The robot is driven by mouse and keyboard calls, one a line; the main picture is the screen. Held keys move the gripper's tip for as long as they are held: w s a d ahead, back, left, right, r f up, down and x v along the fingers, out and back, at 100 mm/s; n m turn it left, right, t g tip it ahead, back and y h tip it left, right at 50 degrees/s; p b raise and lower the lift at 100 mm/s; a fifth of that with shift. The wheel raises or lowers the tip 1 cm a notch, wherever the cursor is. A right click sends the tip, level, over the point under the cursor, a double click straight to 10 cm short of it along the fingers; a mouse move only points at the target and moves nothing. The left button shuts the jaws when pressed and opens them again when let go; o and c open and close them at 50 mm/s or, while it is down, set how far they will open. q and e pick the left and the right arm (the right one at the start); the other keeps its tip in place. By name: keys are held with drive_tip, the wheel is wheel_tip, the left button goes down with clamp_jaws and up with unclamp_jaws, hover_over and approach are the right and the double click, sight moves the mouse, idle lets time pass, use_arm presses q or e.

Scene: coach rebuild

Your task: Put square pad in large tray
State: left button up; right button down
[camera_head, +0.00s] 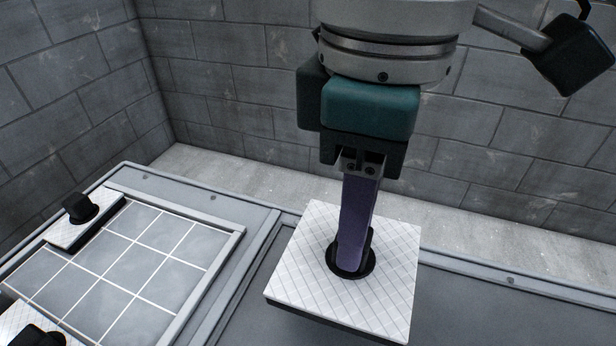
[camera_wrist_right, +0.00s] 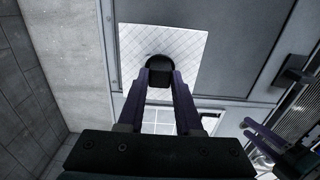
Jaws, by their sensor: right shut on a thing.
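The square pad (camera_head: 395,295) is white and quilted, with a dark underside and a black knob on top. My right gripper (camera_head: 352,255) points down with its purple fingers shut on this knob; the pad (camera_wrist_right: 190,50) also shows in the right wrist view. I cannot tell whether the pad touches the surface below. The large tray, a grey framed panel with white grid lines (camera_head: 160,262), lies left of the pad in the head view. My left gripper (camera_wrist_right: 270,140) appears partly at the right of the right wrist view; its opening is unclear.
A smaller white pad with a black knob (camera_head: 68,236) lies at the tray's far left corner. Another white pad (camera_head: 15,325) is cut off at the bottom left. Grey block walls (camera_head: 225,75) stand behind and left. The middle of the gridded area is clear.

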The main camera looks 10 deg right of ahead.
sight(347, 284)
use_arm(q)
drive_tip(key=shift+d+f+b, duration=0.2)
drive_tip(key=shift+f+b, duration=0.65)
drive_tip(key=shift+f, duration=0.15)
use_arm(e)
wheel_tip(347, 284, down, 9)
drive_tip(key=shift+f, duration=0.1)
drive_tip(key=c, duration=0.6)
unclamp_jaws()
use_arm(q)
drive_tip(key=shift+a, duration=0.1)
